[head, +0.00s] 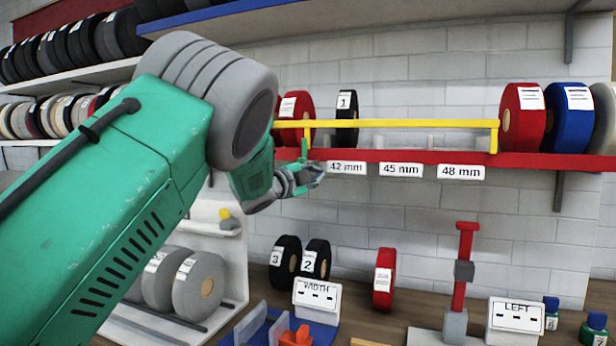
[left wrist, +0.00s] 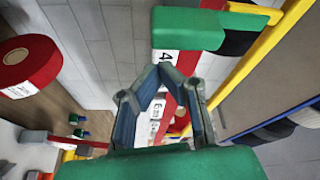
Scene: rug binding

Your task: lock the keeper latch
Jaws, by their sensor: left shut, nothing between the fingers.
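A yellow keeper bar (head: 400,124) runs along the front of the red shelf, and it also shows in the left wrist view (left wrist: 262,57). A small green piece (head: 304,149), which looks like the latch, stands upright at the bar's left end. In the left wrist view a green block (left wrist: 188,28) is close ahead, above the fingers, beside a white label. My left gripper (head: 317,172) is shut and empty just below the green piece, near the 42 mm label. In the left wrist view its fingertips (left wrist: 161,72) are together. Contact with the latch cannot be told. My right gripper is not in view.
The red shelf (head: 560,160) carries several rolls, including a black roll (head: 347,104) marked 1 behind the bar. The bench below holds rolls 3 (head: 285,262) and 2, a red roll (head: 384,278), a WIDTH sign and a LEFT sign (head: 515,322).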

